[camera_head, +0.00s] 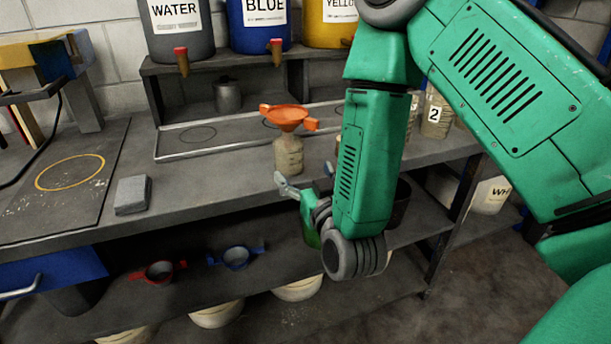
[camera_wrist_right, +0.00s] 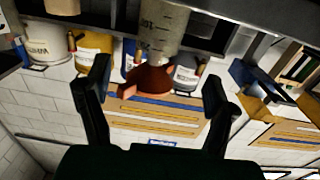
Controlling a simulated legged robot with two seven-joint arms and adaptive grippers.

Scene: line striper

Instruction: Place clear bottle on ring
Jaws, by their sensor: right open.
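A clear, cloudy bottle (camera_head: 289,155) stands upright on the workbench with an orange funnel (camera_head: 286,117) on its top. A yellow ring (camera_head: 70,172) is marked on the dark mat at the left, with nothing on it. My right gripper (camera_head: 304,178) is open and empty, just in front of the bottle. In the right wrist view, which is upside down, the bottle (camera_wrist_right: 163,32) and funnel (camera_wrist_right: 152,79) show between the open fingers, apart from them. My right forearm hides part of the bench. My left gripper is not in view.
A grey block (camera_head: 132,195) lies between the mat and the bottle. Behind are a tray with dark rings (camera_head: 185,147), a metal cup (camera_head: 228,97) and WATER (camera_head: 178,35), BLUE and YELLOW containers. Red (camera_head: 158,271) and blue (camera_head: 236,257) funnels sit on the lower shelf.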

